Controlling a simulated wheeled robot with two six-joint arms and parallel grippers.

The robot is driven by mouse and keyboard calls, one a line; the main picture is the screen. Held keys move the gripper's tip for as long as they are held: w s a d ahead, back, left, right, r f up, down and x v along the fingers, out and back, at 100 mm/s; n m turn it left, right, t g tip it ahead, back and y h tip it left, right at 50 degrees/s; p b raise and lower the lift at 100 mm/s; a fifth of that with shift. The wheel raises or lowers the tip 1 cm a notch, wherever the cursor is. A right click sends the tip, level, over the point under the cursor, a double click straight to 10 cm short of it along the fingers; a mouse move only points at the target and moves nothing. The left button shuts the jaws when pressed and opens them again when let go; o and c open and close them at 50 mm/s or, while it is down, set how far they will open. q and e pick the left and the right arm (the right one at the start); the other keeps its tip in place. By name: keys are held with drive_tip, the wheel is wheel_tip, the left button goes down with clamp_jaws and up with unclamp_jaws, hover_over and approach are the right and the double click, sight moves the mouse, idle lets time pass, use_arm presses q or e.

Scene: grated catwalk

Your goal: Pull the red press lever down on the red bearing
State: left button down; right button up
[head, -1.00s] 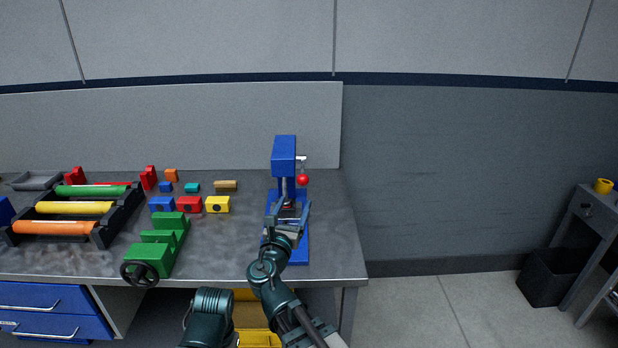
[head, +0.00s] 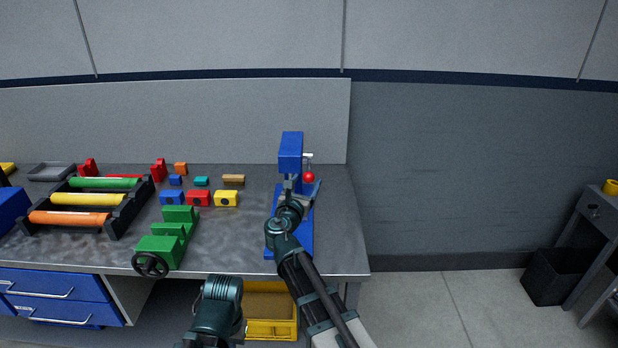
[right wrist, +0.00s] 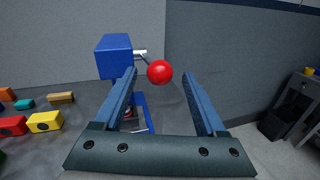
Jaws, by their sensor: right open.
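The blue press (head: 290,150) stands near the right end of the bench. Its lever ends in a red ball knob (head: 308,177), which also shows in the right wrist view (right wrist: 159,71). My right gripper (head: 301,189) is open in front of the press. In the right wrist view the knob shows between the two open fingertips, and no contact is visible. A red block with a dark hole (head: 198,198), perhaps a bearing, sits on the bench left of the press. The press base is largely hidden behind my gripper; a small reddish patch there is unclear. My left gripper is not in view.
Blue and yellow blocks (head: 227,199) flank the red block. A green vise (head: 162,250) and a black rack of coloured rollers (head: 117,222) stand farther left. A yellow bin (head: 272,329) is below the bench. Space right of the press is clear.

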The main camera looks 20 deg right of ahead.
sight(309, 167)
drive_tip(key=shift+x, duration=1.8)
clamp_jaws()
